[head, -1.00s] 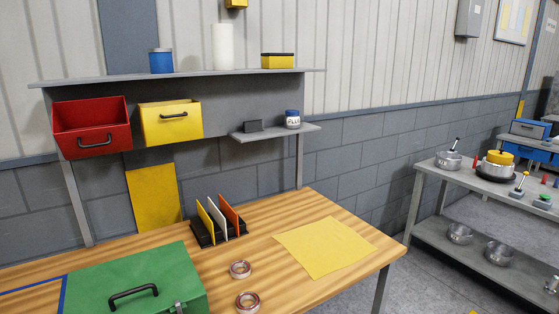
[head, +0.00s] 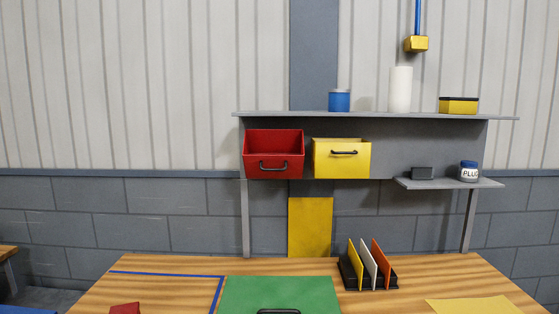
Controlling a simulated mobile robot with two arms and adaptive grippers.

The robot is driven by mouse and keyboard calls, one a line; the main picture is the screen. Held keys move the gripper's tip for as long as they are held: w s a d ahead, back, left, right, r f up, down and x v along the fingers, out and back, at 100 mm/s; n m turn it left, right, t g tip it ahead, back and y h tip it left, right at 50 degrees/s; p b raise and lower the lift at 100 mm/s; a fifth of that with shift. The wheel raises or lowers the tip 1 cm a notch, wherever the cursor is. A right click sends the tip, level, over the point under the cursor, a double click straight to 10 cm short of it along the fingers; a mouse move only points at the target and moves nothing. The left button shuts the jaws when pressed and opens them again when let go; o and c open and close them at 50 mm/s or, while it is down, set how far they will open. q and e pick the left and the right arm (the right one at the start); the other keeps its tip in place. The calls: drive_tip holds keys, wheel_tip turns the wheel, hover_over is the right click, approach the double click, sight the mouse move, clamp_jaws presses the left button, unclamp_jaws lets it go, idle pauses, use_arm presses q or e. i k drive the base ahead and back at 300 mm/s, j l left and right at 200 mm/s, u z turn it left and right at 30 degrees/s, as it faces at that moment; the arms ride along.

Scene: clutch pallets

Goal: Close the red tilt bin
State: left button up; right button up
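The red tilt bin (head: 274,144) hangs on the grey back panel under the shelf, left of the yellow bin. It is tilted open, its inside showing above the front face, with a black handle (head: 273,166) on the front. The yellow bin (head: 342,165) beside it has its own black handle and looks less tilted. Neither of my grippers is in view.
The shelf (head: 300,114) above holds a blue can (head: 339,100), a white cylinder (head: 400,90) and a yellow box (head: 458,106). On the wooden bench (head: 160,286) are a green case (head: 280,292) and a rack of dividers (head: 369,266). The space before the red bin is clear.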

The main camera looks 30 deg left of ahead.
sight(274, 159)
drive_tip(key=j, duration=0.6)
drive_tip(key=k+j, duration=0.15)
drive_tip(key=j, duration=0.4)
drive_tip(key=j+z, duration=0.1)
drive_tip(key=j, duration=0.5)
